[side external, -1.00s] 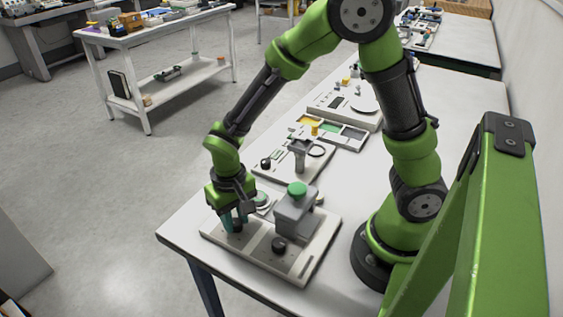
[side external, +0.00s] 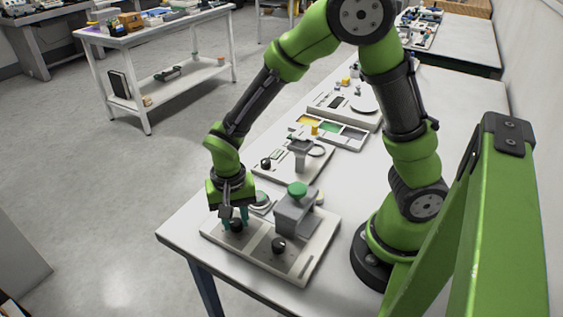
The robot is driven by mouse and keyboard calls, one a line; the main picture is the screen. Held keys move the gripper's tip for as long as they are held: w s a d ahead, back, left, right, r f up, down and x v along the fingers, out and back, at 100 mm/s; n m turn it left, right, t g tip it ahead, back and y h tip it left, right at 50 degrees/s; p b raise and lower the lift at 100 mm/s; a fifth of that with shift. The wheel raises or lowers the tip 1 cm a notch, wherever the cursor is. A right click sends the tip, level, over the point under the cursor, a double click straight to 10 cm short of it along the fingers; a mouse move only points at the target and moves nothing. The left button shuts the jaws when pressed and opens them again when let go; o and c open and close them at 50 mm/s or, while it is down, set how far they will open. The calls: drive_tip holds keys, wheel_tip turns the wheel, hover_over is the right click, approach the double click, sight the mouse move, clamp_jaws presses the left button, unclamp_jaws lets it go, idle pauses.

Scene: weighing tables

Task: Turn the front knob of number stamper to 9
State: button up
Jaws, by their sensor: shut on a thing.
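The number stamper is a pale base plate (side external: 257,252) with a grey block and a green round top (side external: 297,189). It stands at the near end of the white table. Two black knobs sit on its near side: a left knob (side external: 237,226) and a right knob (side external: 279,245). The right knob is free. The numbers and the knobs' settings are too small to read.
Behind the stamper on the same table (side external: 190,236) stand a second device with a grey post (side external: 300,158), a tray with coloured compartments (side external: 331,129) and a scale with a round pan (side external: 365,102). The table's left edge is close to my gripper.

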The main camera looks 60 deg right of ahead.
sight(235, 221)
drive_tip(key=o, duration=1.1)
drive_tip(key=shift+c, duration=0.2)
wheel_tip(235, 221, up, 17)
drive_tip(key=s+d+r+n+t+y, duration=0.2)
drive_tip(key=s+d+r+n+t, duration=0.2)
drive_tip(key=s+d+t, duration=0.3)
drive_tip(key=shift+s+r+n, duration=0.3)
drive_tip(key=shift+s+n, duration=0.3)
drive_tip(key=shift+s, duration=0.35)
